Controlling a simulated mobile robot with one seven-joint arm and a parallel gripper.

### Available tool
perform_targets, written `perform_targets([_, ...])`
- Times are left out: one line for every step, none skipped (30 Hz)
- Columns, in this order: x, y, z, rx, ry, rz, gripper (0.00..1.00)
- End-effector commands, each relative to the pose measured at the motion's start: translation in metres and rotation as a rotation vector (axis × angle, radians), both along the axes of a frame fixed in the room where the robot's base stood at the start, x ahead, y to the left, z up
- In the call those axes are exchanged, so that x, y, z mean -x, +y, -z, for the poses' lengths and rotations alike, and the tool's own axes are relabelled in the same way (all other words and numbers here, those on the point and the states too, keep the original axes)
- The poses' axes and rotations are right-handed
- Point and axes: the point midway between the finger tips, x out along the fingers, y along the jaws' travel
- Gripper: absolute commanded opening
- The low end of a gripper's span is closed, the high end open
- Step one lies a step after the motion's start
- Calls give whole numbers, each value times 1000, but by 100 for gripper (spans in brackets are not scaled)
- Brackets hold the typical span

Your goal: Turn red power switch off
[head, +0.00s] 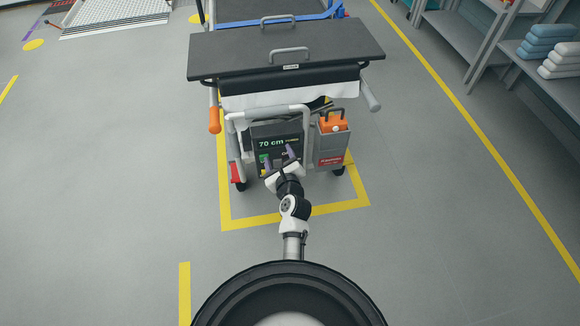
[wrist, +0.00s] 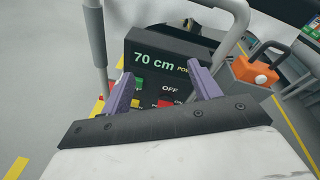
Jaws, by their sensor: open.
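The control box (wrist: 165,50) has a display reading "70 cm" and a partly covered word starting "PO". It also shows in the head view (head: 273,131) on the end of the trolley. The red power switch (wrist: 165,104) is small and sits below the "OFF" label, between my fingers in the wrist view; its lower part is hidden and its position is hard to read. My gripper (wrist: 164,85) is open and empty, with its purple fingers in front of the panel, one each side of the switch. Contact cannot be told. It shows in the head view (head: 278,160).
Green buttons (wrist: 138,84) lie beside the left finger. Grey frame tubes (wrist: 94,40) flank the box. A grey bin with an orange case (head: 333,122) hangs to the right. The dark trolley top (head: 285,50) overhangs behind. Floor on both sides is clear.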

Motion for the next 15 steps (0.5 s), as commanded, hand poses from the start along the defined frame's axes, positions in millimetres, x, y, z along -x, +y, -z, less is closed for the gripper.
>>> perform_targets([15,-21,34,-109,91,53,62])
perform_targets([22,-31,49,-169,132,81,62])
perform_targets([32,-40,67,-239,179,112,62])
perform_targets([38,-46,77,-284,207,134,62])
perform_targets([43,-50,86,-320,230,150,62])
perform_targets([48,-55,94,-360,253,169,62])
perform_targets([51,-57,99,-380,265,179,62])
perform_targets([52,-58,102,-395,274,186,62])
perform_targets([52,-59,105,-406,280,191,62])
perform_targets([51,-59,107,-410,282,193,62])
perform_targets([48,-59,108,-411,281,192,62])
perform_targets([44,-58,109,-411,280,192,62])
perform_targets([40,-57,110,-410,280,192,62])
perform_targets([35,-56,112,-410,279,191,62])
perform_targets([28,-54,115,-409,279,190,62])
